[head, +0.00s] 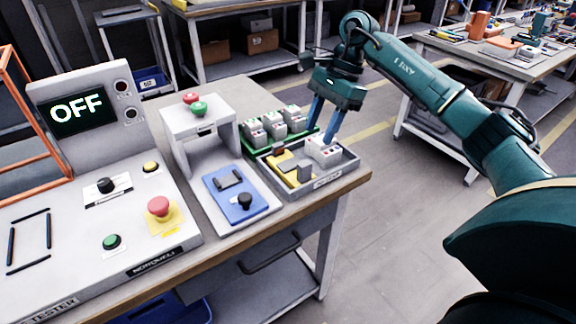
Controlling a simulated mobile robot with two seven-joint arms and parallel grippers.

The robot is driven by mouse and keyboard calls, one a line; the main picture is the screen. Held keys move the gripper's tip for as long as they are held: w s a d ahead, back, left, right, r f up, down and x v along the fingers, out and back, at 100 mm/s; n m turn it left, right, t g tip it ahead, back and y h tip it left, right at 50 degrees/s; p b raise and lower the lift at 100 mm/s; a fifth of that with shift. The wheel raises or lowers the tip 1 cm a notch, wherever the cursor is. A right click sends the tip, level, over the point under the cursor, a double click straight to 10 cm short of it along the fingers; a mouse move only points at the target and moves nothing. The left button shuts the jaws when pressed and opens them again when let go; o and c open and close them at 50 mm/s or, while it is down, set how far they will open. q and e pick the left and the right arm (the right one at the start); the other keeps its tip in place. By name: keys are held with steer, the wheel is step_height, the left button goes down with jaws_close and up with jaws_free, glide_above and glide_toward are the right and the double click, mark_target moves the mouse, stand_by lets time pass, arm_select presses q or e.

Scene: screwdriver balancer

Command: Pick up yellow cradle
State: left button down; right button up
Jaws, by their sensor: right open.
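The yellow cradle (287,167) lies in a grey tray (322,183) near the right end of the workbench. A grey block stands at its right side and partly hides it. My right gripper (322,138) is open, its blue fingers pointing down over the back right of the tray. The fingertips are at a white-and-grey unit (323,153) in the tray, to the right of the cradle. I cannot tell whether they touch it. The gripper is apart from the cradle. My left gripper is out of view.
Several similar units stand on a green tray (253,151) behind. A blue plate (233,210) with a black knob is left of the tray, below a grey press stand (182,128) with red and green buttons. The tester panel (75,110) reads OFF. The bench edge is close on the right.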

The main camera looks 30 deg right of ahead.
mark_target(305, 163)
steer(key=x, duration=0.9)
steer(key=shift+w+a+f+p, duration=0.1)
steer(key=shift+a+f+p, duration=0.05)
steer(key=shift+f+p, duration=0.2)
jaws_close()
